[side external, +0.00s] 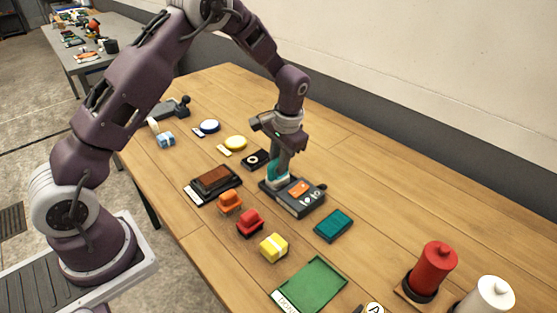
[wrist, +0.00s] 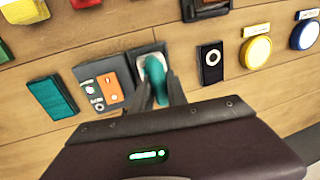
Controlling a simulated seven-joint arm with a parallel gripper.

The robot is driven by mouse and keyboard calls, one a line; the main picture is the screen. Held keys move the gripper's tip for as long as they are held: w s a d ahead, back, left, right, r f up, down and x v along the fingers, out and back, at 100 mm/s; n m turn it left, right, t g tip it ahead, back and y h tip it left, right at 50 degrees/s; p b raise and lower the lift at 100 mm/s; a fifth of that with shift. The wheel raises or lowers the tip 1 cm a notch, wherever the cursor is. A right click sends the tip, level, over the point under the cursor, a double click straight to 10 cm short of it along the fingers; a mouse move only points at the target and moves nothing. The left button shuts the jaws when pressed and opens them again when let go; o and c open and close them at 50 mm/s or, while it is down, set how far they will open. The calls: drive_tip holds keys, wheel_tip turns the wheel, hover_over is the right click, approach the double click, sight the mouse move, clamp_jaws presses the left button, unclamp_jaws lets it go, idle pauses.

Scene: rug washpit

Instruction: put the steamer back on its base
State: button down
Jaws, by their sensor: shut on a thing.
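The steamer has a teal body (side external: 274,170) and a pale lower end, and stands roughly upright at the left end of its dark grey base (side external: 308,207). The base carries an orange panel and small round knobs. My gripper (side external: 281,150) points down and is shut on the steamer. In the wrist view the steamer (wrist: 156,78) sits between my two fingers, over the grey end section of the base (wrist: 112,98). I cannot tell whether its lower end rests fully in the base; the contact is partly hidden.
Close by are a teal pad (side external: 333,226), a black block with a white ring (side external: 255,160), and a brown brush-like block in a dark tray (side external: 213,182). Orange, red and yellow pieces (side external: 273,248) stand in front. A green tray (side external: 310,285) and red bottle (side external: 433,268) are at front right.

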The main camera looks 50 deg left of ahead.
drive_tip(key=c, duration=0.9)
unclamp_jaws()
drive_tip(key=shift+r, duration=0.1)
drive_tip(key=shift+r, duration=3.4)
drive_tip(key=shift+r, duration=0.1)
